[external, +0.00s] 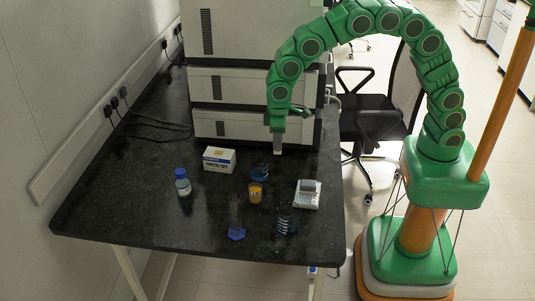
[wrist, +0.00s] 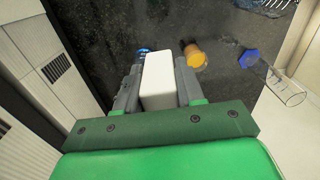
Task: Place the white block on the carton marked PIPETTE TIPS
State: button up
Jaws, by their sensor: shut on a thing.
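The white block (wrist: 158,80) is upright in the wrist view, between the two grey fingers of my gripper (wrist: 157,92), which are shut on it. In the external view my gripper (external: 278,138) points down above the dark bench, in front of the stacked instruments; the block is hard to tell from the fingers there. The carton marked PIPETTE TIPS (external: 219,160) is a white box with a blue and yellow band, standing on the bench to the left of and below my gripper in the picture. I cannot make out the carton in the wrist view.
Stacked instruments (external: 250,85) rise behind. The bench's left part is clear.

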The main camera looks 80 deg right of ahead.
jog(key=w+d+r, duration=0.4)
jog(key=w+d, duration=0.4)
jog(key=d, duration=0.1)
send_over(219, 153)
jog(key=shift+m, duration=0.3)
jog(key=shift+s+d+f, duration=0.1)
jog(key=shift+f, duration=2.2)
jog(key=shift+s+f, duration=0.1)
jog(key=shift+f, duration=2.2)
jog(key=shift+w+f, duration=0.2)
jog(key=shift+f, duration=1.55)
jog(key=shift+f, duration=0.1)
jog(key=o, duration=1)
